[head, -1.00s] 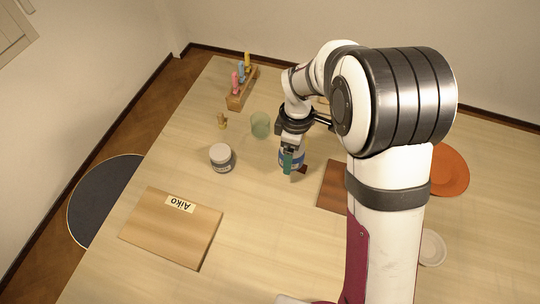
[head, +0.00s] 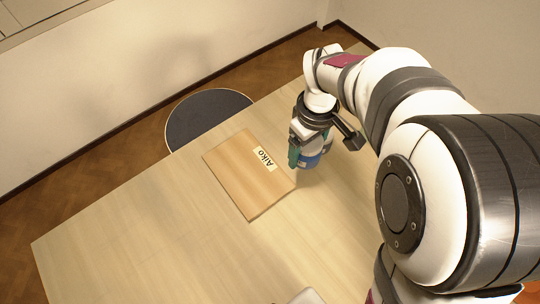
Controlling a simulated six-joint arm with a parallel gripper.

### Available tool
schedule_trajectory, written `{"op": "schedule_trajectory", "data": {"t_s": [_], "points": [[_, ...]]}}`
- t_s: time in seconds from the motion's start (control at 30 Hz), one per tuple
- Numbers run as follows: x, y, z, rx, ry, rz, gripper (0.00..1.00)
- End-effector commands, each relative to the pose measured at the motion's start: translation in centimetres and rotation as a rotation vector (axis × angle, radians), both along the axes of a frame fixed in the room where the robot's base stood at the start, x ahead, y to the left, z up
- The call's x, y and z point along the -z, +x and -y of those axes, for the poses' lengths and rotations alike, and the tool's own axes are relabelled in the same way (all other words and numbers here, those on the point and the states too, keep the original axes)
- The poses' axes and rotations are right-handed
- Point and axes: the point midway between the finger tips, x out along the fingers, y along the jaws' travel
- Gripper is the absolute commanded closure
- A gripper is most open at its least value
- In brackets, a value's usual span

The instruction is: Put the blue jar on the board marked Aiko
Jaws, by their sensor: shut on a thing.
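The blue jar (head: 311,161) is in my gripper (head: 306,157), mostly hidden behind the fingers and the wrist; part of its blue side shows below them. My gripper is shut on it. The wooden board (head: 242,182) lies flat on the table, with a pale label (head: 264,159) that reads Aiko. The jar is just to the right of the board's right side in the picture. I cannot tell how high it is above the table.
The pale wooden table (head: 140,230) is clear to the left of and in front of the board. A dark round seat or mat (head: 207,115) lies beyond the table's far edge. My arm covers the right side of the view.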

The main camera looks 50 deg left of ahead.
Motion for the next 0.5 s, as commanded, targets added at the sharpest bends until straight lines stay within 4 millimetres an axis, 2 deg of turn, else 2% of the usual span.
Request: {"op": "schedule_trajectory", "data": {"t_s": [0.17, 0.4, 0.5], "points": [[0.6, -2.8, -2.2, -0.002, -0.002, -0.001, 0.94], [5.0, -7.6, -7.6, -0.003, -0.002, 0.0, 0.94], [6.2, -8.9, -9.1, -0.002, -0.002, 0.0, 0.94]]}}
